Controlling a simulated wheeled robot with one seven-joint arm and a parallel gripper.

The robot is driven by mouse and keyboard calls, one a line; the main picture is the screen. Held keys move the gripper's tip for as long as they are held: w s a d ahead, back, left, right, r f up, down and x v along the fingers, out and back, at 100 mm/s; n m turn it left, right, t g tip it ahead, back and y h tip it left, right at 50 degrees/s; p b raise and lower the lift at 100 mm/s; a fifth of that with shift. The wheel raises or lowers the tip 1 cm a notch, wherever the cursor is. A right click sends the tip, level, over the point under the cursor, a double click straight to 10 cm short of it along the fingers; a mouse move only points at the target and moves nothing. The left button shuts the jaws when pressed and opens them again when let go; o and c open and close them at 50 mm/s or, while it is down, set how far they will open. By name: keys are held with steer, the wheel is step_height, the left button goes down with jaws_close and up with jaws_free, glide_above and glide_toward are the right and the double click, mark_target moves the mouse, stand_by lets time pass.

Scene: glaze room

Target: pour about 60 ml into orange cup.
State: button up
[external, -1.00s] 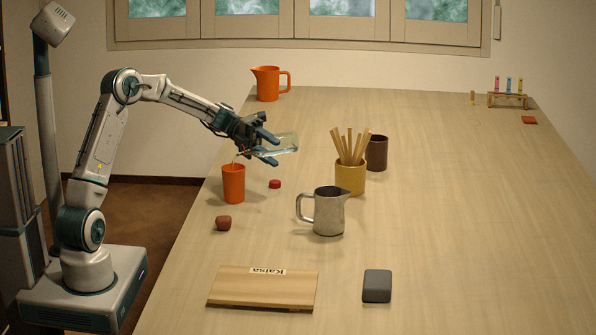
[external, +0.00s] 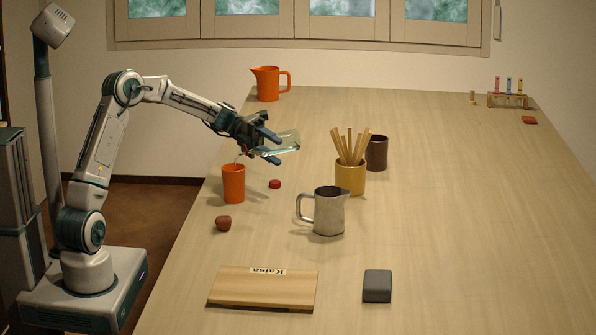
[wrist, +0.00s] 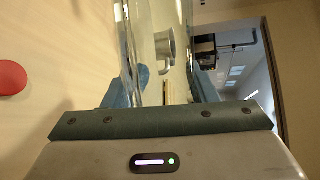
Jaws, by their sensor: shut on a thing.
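My gripper (external: 270,146) is shut on a clear glass bottle (external: 289,142) above the table's left edge. The bottle lies tilted, its base to the right and its mouth end to the left, above the orange cup (external: 233,184). A thin streak shows between the mouth end and the cup's rim, seemingly liquid running down. The cup stands upright; its inside and liquid level are hidden. In the wrist view the clear bottle (wrist: 130,60) stands between my fingers. An orange jug (external: 268,84) stands at the far left.
Near the cup lie a red cap (external: 275,184) and a brown lump (external: 223,223). A metal pitcher (external: 329,212), a yellow pot of sticks (external: 350,180) and a dark cup (external: 377,153) stand to the right. A board (external: 262,290) and grey block (external: 377,286) lie in front.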

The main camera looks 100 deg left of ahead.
steer(key=shift+r+m+t+b, duration=0.3)
steer(key=shift+r+m+b, duration=0.1)
steer(key=shift+b, duration=0.45)
stand_by(1.3)
steer(key=shift+r+p, duration=0.1)
steer(key=shift+p, duration=0.3)
steer(key=shift+n+p, duration=0.4)
steer(key=shift+p, duration=0.7)
steer(key=f+n+g+p, duration=0.1)
steer(key=f+n+p, duration=0.1)
steer(key=f+p, duration=0.1)
steer(key=f+n+g+p, duration=0.1)
steer(key=p, duration=0.1)
steer(key=shift+w+a+f+g, duration=0.15)
steer(key=shift+w+g, duration=0.15)
steer(key=shift+w, duration=0.05)
steer(key=shift+f+p, duration=0.3)
steer(key=shift+p, duration=0.05)
steer(key=shift+s+g+p, duration=0.1)
steer(key=shift+g+p, duration=0.2)
steer(key=shift+p, duration=0.15)
